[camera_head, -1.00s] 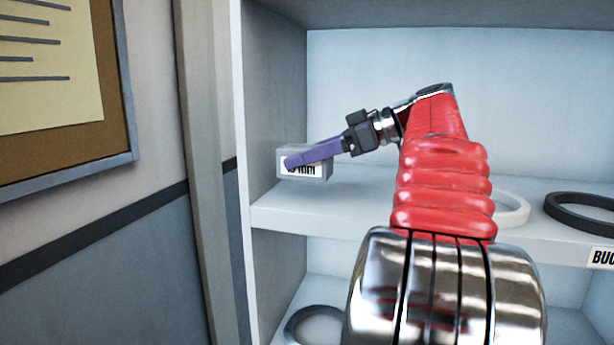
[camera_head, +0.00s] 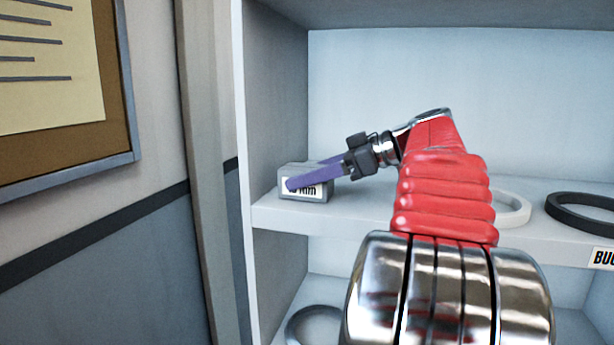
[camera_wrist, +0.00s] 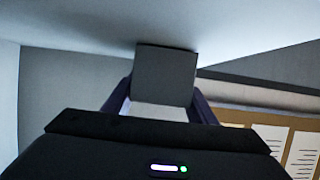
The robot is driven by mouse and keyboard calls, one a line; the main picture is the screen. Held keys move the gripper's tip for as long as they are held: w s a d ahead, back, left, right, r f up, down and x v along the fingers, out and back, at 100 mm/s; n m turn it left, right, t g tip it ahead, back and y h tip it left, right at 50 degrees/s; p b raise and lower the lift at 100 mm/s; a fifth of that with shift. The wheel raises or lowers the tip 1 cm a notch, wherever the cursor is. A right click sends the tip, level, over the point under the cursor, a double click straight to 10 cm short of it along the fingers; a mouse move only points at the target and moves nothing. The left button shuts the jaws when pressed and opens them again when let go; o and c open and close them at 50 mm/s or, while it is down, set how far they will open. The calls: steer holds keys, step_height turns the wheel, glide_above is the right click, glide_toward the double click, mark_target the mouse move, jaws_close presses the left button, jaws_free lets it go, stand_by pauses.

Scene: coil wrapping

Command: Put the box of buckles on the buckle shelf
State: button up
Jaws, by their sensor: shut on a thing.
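The box of buckles is a small grey box (camera_head: 306,196) with a white label, partly hidden by a finger in the head view. It is at the left end of the shelf whose edge label begins "BUC" (camera_head: 440,222), close to the shelf unit's left wall. My gripper (camera_head: 312,182) has purple fingers, shut on the box from both sides. The box looks level and at or just above the shelf surface; I cannot tell whether it touches. In the wrist view the box (camera_wrist: 166,77) sits between the two fingers.
A white ring (camera_head: 512,209) and a black ring (camera_head: 585,214) lie on the same shelf to the right. Another ring (camera_head: 314,327) lies on the shelf below. The unit's left side panel (camera_head: 272,110) stands close to the box. A notice board (camera_head: 60,150) hangs on the wall at left.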

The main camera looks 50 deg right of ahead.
steer(key=o, duration=1.6)
steer(key=shift+f, duration=0.1)
steer(key=shift+c, duration=0.2)
steer(key=shift+s+d+r, duration=0.1)
steer(key=shift+r, duration=0.1)
steer(key=v, duration=1.1)
steer(key=shift+s+d+r, duration=0.1)
steer(key=shift+s+d, duration=0.1)
steer(key=shift+s, duration=0.15)
